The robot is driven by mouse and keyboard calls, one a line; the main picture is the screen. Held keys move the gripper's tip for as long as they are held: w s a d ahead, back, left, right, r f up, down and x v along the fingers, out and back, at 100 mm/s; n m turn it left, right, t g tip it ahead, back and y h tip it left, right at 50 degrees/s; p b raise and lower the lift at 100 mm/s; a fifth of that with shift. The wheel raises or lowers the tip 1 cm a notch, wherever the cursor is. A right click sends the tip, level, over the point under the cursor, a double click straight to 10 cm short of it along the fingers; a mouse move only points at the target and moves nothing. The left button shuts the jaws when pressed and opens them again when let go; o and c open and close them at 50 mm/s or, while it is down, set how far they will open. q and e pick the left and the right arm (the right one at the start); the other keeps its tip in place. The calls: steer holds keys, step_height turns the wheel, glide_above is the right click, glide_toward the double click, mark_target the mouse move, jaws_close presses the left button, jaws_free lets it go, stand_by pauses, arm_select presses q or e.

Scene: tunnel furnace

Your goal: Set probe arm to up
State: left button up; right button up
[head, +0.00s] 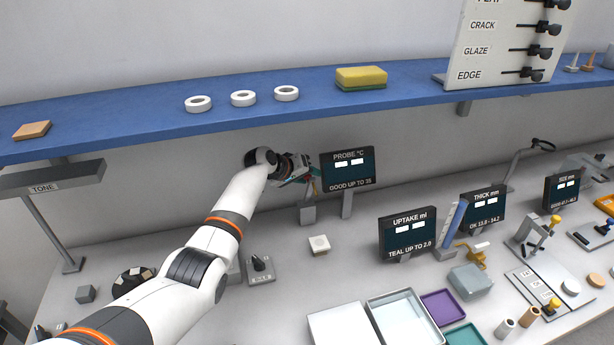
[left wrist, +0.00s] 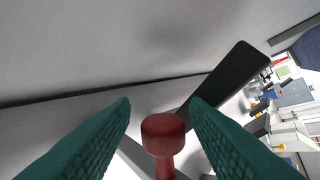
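The probe display (head: 347,170), labelled PROBE °C and GOOD UP TO 35, stands on a post below the blue shelf. A small grey stand (head: 308,213) is just left of its post. My left gripper (head: 304,179) is above this stand, beside the display's left edge. In the left wrist view, a red knob (left wrist: 163,135) on a red stem sits between the two dark green fingers (left wrist: 160,110). Slim gaps show on both sides of the knob, so the fingers look open around it. The probe arm's position is largely hidden by my gripper. My right gripper is out of view.
The blue shelf (head: 240,112) runs above my left arm, with white rings, a yellow sponge (head: 361,77) and a label board (head: 508,45). The UPTAKE display (head: 408,235), a small white block (head: 319,245) and a dial box (head: 261,267) stand on the bench nearby.

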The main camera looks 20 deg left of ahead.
arm_select(q)
steer(key=shift+s, duration=0.15)
steer(key=b+v, duration=0.1)
steer(key=v, duration=1)
steer(key=shift+s+r, duration=0.25)
steer(key=shift+r, duration=0.05)
steer(key=shift+a, duration=0.15)
steer(key=shift+f, duration=0.1)
